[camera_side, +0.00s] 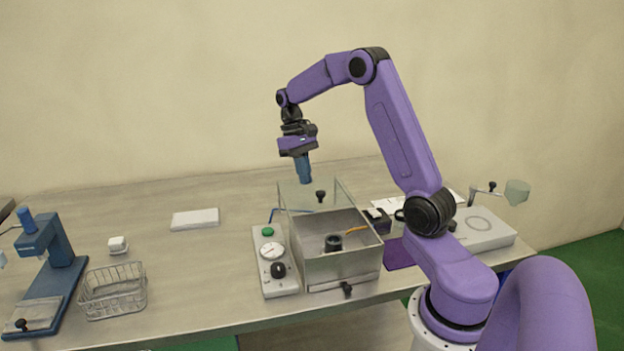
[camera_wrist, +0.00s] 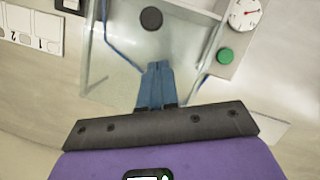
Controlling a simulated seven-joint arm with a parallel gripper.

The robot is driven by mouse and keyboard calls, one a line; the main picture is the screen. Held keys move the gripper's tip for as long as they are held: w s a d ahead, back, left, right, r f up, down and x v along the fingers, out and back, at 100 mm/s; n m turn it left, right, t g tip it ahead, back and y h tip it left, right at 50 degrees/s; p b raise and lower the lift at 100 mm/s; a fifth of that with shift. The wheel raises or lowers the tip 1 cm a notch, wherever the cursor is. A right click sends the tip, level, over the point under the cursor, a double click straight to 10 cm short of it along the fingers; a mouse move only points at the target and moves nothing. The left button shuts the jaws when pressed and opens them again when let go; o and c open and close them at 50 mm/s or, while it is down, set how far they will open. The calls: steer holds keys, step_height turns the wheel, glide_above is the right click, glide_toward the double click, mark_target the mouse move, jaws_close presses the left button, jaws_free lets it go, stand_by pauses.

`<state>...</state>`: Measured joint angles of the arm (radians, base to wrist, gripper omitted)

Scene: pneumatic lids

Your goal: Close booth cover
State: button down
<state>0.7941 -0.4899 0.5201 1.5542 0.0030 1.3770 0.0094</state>
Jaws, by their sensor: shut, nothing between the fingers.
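The booth (camera_side: 335,265) is a clear-walled box with a metal front near the middle of the table. Its transparent cover (camera_side: 338,193) stands raised at the back, with a dark knob (camera_side: 321,196) on it. A small dark cup-like part sits inside the booth. My gripper (camera_side: 306,182) is shut and empty, with blue fingers pointing down just above and behind the cover's upper edge. In the wrist view the shut fingers (camera_wrist: 157,66) overlap the clear cover (camera_wrist: 120,62), below its round dark knob (camera_wrist: 151,18). I cannot tell whether they touch.
A control box (camera_side: 274,262) with a green button and dial stands left of the booth. A wire basket (camera_side: 113,291) and blue press (camera_side: 48,262) are at far left. A grey unit (camera_side: 485,230) is at right. The table between basket and control box is clear.

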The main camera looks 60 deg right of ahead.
mark_target(317, 200)
steer(key=shift+s+a+f, duration=0.1)
steer(key=shift+s+a, duration=0.15)
steer(key=shift+s, duration=0.5)
steer(key=shift+s+a+f, duration=0.1)
steer(key=shift+s+a, duration=0.15)
steer(key=shift+s, duration=0.45)
steer(key=s+a, duration=1.2)
steer(key=shift+s+a, duration=0.25)
steer(key=shift+w, duration=0.1)
steer(key=w+d+r, duration=0.2)
steer(key=w+r, duration=0.5)
steer(key=r, duration=0.3)
steer(key=s+a+f+n+t, duration=0.1)
steer(key=s+a+f+n, duration=0.3)
steer(key=s+a+n, duration=0.3)
steer(key=s+a+f+n+t, duration=0.2)
steer(key=s+a+f+n, duration=0.3)
steer(key=s+a+n, duration=0.2)
steer(key=s+n, duration=0.2)
steer(key=s, duration=0.2)
steer(key=shift+s+t+h, duration=0.3)
steer(key=shift+s+h, duration=0.1)
